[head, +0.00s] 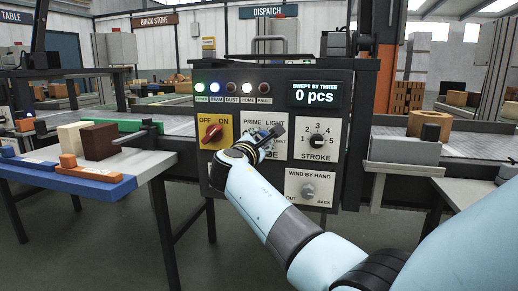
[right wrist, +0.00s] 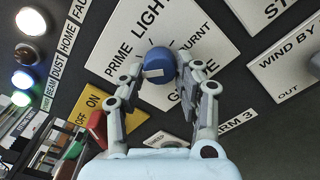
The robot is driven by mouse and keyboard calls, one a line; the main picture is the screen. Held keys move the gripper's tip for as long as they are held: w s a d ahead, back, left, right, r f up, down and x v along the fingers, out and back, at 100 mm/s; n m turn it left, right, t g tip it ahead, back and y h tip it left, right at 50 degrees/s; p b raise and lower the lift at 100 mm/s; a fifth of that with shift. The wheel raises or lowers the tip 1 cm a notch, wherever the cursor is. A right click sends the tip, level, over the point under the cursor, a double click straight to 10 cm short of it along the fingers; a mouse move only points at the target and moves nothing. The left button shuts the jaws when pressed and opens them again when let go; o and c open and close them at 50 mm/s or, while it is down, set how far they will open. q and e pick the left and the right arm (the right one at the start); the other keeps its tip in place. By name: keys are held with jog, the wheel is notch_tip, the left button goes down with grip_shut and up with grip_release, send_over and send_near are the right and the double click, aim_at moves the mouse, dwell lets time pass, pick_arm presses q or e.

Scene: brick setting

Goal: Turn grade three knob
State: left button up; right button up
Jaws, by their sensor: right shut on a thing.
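The grade knob (right wrist: 160,66) is round and blue with a white mark, on a white plate (right wrist: 212,42) lettered PRIME, LIGHT, BURNT and GRADE. In the right wrist view my right gripper (right wrist: 163,72) has a finger on each side of the knob and is shut on it. The white mark faces the left of that view; which grade it points at I cannot tell. In the head view my right gripper (head: 270,138) is at the control panel (head: 232,101) and covers the knob and part of its plate (head: 252,122). My left gripper is not in view.
A red switch (head: 212,133) on a yellow plate is left of the grade plate. A stroke dial (head: 316,139) and a wind-by-hand knob (head: 308,190) are to its right. Lamps and a display (head: 317,93) reading 0 pcs are above. A table (head: 150,162) with blocks stands left.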

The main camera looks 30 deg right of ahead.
jog(key=m+b, duration=0.2)
jog(key=m, duration=0.1)
jog(key=shift+m, duration=0.6)
jog(key=o, duration=1.1)
jog(key=shift+o, duration=0.2)
jog(key=v, duration=0.7)
jog(key=shift+s+a, duration=0.2)
